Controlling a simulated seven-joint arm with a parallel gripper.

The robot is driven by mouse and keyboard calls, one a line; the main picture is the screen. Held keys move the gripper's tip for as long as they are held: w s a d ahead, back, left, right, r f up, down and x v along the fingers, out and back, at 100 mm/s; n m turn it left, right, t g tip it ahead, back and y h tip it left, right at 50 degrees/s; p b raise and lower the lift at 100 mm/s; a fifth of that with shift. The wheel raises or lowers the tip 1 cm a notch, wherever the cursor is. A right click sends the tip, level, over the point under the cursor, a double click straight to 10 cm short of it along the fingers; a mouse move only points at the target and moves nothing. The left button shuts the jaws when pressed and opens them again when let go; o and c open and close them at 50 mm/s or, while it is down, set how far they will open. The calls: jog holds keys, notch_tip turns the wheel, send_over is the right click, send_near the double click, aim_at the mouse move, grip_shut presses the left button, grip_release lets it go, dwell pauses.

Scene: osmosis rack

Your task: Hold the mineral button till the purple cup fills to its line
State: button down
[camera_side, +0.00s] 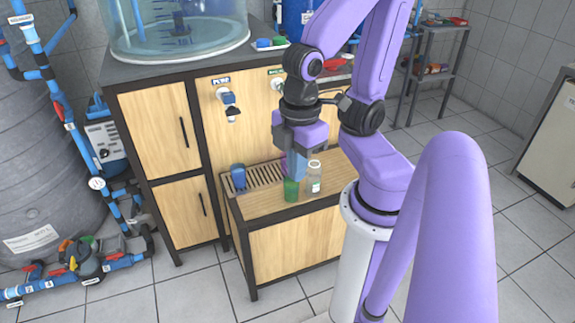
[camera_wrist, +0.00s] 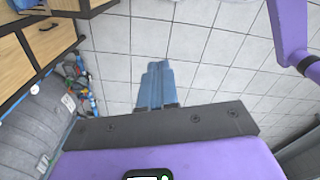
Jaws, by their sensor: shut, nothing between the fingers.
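My gripper (camera_side: 298,176) is shut and empty, pointing down in front of the cabinet above the low counter. Its blue fingers also show pressed together in the wrist view (camera_wrist: 157,66), with only floor beyond them. A sliver of the purple cup (camera_side: 283,164) shows just left of the fingers; most of it is hidden, so its level and line cannot be seen. The right-hand dispenser (camera_side: 277,85), under a green label (camera_side: 276,72), is mostly covered by my wrist. I cannot make out its button. The label is too small to read surely.
A green cup (camera_side: 291,190) and a clear bottle (camera_side: 314,178) stand close to the fingers on the counter (camera_side: 262,203). The left dispenser (camera_side: 229,98) is unobstructed. A large clear tank (camera_side: 180,35) sits on top.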

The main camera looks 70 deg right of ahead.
jog(key=shift+f, duration=2.9)
jog(key=shift+r, duration=0.1)
jog(key=shift+r, duration=2.95)
